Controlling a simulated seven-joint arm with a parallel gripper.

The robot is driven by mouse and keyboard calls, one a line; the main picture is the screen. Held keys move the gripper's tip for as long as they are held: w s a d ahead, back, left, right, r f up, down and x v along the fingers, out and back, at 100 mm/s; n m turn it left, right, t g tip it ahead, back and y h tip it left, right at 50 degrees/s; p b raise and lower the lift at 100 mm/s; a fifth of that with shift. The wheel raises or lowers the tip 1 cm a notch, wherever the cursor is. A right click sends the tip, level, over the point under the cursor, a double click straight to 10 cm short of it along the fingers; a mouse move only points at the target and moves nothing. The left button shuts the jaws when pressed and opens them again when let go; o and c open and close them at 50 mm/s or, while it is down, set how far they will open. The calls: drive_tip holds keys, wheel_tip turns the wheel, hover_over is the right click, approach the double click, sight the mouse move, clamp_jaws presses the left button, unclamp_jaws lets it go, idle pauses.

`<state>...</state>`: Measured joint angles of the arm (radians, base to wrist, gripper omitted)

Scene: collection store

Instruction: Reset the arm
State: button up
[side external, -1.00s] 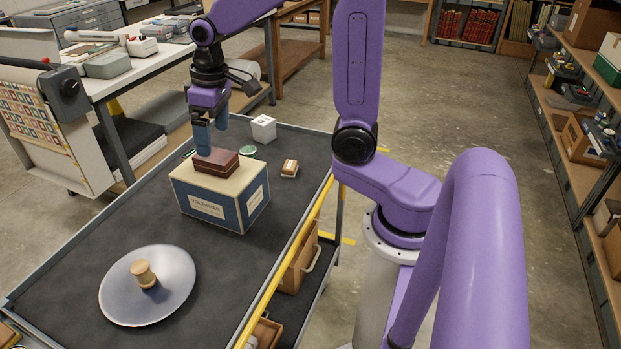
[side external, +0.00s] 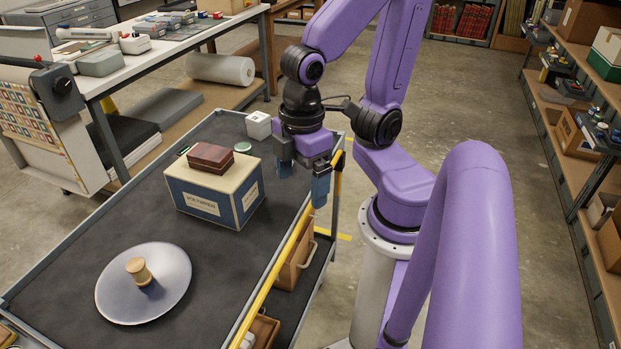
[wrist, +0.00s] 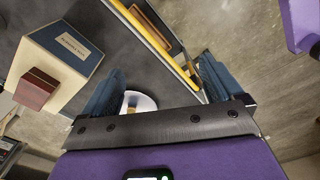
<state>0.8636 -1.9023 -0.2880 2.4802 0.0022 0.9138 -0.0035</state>
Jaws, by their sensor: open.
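My gripper (side external: 302,180) hangs over the cart's yellow-edged right side, fingers spread and pointing down, with nothing between them. In the wrist view my gripper (wrist: 160,95) also shows open and empty. A dark red box (side external: 211,157) lies on top of a cream and blue box (side external: 216,195), to the left of my gripper and apart from it. The red box also shows in the wrist view (wrist: 36,88), on the larger box (wrist: 66,52).
The cart's dark top (side external: 75,250) bears a pale round plate (side external: 172,300) with a wooden spool (side external: 138,271) on it. Shelves (side external: 575,150) line the right.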

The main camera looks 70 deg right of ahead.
drive_tip(key=shift+s+d+f+n, duration=0.1)
drive_tip(key=shift+s+n, duration=0.05)
drive_tip(key=shift+s, duration=0.3)
drive_tip(key=shift+s+d+f+n, duration=0.1)
drive_tip(key=shift+s+n, duration=0.05)
drive_tip(key=shift+s, duration=0.25)
drive_tip(key=shift+r, duration=0.1)
drive_tip(key=shift+o, duration=0.6)
drive_tip(key=shift+w, duration=0.1)
